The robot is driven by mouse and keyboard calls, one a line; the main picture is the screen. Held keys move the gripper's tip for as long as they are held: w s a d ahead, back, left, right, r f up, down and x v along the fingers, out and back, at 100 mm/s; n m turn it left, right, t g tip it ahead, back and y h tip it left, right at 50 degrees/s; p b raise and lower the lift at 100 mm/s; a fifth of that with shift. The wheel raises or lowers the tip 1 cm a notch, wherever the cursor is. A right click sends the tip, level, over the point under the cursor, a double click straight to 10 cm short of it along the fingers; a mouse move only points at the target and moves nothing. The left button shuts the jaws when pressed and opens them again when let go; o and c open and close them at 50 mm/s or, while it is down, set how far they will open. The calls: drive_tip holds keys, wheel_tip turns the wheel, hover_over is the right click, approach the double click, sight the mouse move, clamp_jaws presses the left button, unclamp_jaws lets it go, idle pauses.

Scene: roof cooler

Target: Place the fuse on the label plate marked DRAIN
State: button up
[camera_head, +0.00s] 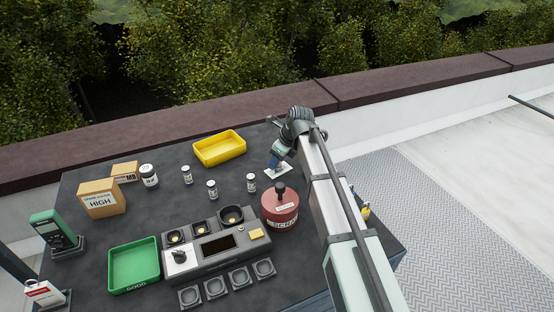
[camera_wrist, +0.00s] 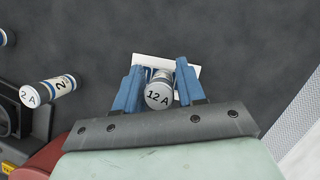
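A white-capped fuse marked 12 A (camera_wrist: 159,95) is between the two blue fingers of my gripper (camera_wrist: 160,80) in the wrist view. The fingers are closed against its sides. In the head view my gripper (camera_head: 274,160) is over a small white plate (camera_head: 269,175) at the back right of the table. The plate also shows behind the fuse in the wrist view (camera_wrist: 193,70); its marking is hidden or unreadable. I cannot tell whether the fuse's base touches it.
Several other fuses stand to the left, including one (camera_head: 251,182) close by. A red canister (camera_head: 279,212) stands just in front of my gripper. A yellow tray (camera_head: 219,148), a green tray (camera_head: 134,266) and a grey fuse console (camera_head: 218,260) are also on the table.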

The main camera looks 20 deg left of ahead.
drive_tip(key=shift+o, duration=1.3)
drive_tip(key=v, duration=1.2)
drive_tip(key=shift+r, duration=0.2)
drive_tip(key=shift+a, duration=0.1)
